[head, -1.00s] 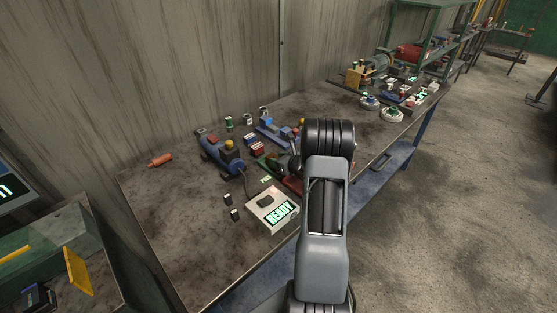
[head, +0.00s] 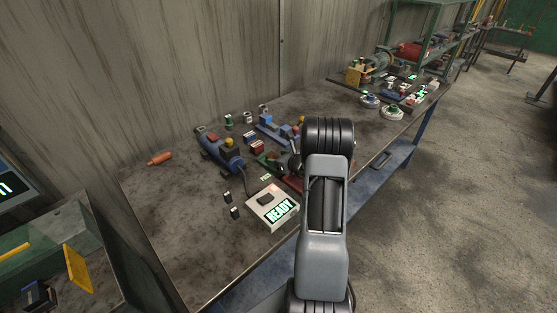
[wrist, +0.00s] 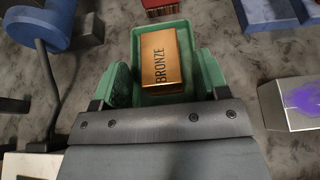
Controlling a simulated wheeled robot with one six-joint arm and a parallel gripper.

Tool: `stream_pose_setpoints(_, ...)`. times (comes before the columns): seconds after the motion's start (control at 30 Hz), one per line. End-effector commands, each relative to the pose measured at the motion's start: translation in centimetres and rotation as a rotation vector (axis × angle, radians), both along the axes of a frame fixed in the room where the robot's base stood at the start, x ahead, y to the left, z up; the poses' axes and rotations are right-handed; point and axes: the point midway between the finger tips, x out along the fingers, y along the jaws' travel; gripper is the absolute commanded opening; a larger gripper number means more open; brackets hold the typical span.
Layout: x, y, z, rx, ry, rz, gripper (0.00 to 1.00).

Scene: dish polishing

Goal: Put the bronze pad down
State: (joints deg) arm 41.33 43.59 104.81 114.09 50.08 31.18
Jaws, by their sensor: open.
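The bronze pad (wrist: 161,60) is a gold-brown block with "BRONZE" printed along it. In the wrist view it lies in a shallow green tray (wrist: 188,36). My gripper (wrist: 161,68) is open, with one green-faced finger on each side of the pad and a visible gap to it. I cannot tell whether the pad rests fully on the tray's floor. In the head view my arm hides the gripper and the pad.
A box with a "READY" display (head: 272,206) stands near the bench's front edge. A blue machine (head: 220,152) and a red block (head: 257,147) are close by. An orange-handled tool (head: 160,158) lies at the back left. The bench's left front (head: 190,235) is clear.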

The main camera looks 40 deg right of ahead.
Motion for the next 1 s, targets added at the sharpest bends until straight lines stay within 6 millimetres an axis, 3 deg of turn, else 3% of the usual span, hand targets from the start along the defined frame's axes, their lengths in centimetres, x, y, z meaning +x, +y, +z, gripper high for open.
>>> stream_pose_setpoints(0.17,-0.4,-0.1,0.5,-0.001,0.000,-0.002,0.68)
stream_pose_setpoints(0.6,-7.8,-1.2,3.5,-0.001,-0.001,-0.003,0.68)
stream_pose_setpoints(0.83,-10.3,-1.5,4.6,-0.002,0.000,0.000,0.68)
stream_pose_setpoints(0.93,-10.4,-0.2,5.4,-0.037,0.004,0.056,0.68)
stream_pose_setpoints(1.0,-10.0,2.5,6.7,-0.113,0.013,0.169,0.68)
